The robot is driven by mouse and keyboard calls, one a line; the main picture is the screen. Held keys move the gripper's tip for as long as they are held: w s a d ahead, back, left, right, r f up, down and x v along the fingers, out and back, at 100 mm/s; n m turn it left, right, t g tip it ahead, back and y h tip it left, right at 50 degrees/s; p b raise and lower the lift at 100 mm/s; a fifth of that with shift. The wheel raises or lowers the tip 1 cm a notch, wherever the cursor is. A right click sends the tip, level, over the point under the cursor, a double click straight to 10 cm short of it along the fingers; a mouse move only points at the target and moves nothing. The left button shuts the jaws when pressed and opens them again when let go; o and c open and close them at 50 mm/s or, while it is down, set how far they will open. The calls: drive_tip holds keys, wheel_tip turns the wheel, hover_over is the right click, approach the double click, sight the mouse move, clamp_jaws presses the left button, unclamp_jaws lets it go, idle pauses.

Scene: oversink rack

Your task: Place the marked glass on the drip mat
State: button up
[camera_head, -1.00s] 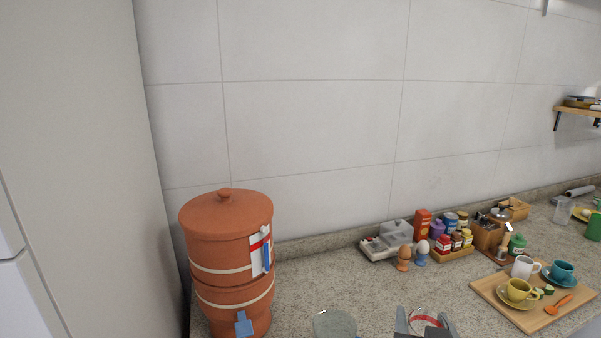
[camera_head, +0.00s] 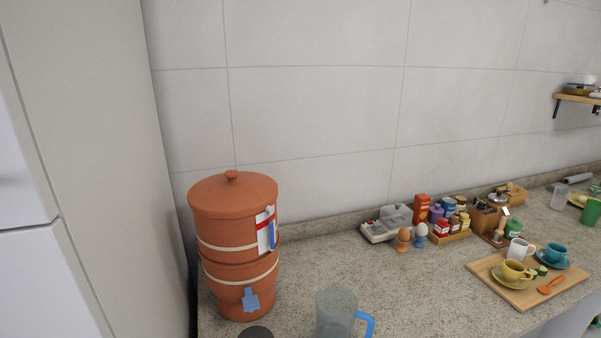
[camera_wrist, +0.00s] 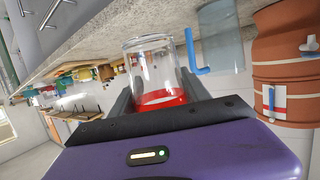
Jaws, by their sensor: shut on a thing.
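A clear glass (camera_wrist: 152,65) with a red band is between the fingers of my gripper (camera_wrist: 160,92) in the wrist view. My gripper is shut on the glass, and its purple body fills the bottom of that view. The wrist picture is rolled, with the counter along its top. Neither my gripper nor the glass shows in the head view. I cannot make out a drip mat in either current view.
A clear jug (camera_head: 336,308) with a blue handle stands on the counter (camera_head: 410,290), right of the terracotta water filter (camera_head: 235,235). A dark round object (camera_head: 256,333) is cut off at the bottom edge. A wooden board (camera_head: 505,290) with cups lies at right.

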drive_tip(key=s+f+n+y, duration=0.1)
drive_tip(key=s+f, duration=0.2)
drive_tip(key=f, duration=0.6)
drive_tip(key=s+f+y+b, duration=0.1)
drive_tip(key=s+f, duration=0.2)
drive_tip(key=f, duration=0.6)
drive_tip(key=shift+a+n, duration=0.2)
drive_tip(key=shift+n, duration=0.2)
drive_tip(key=shift+s, duration=0.1)
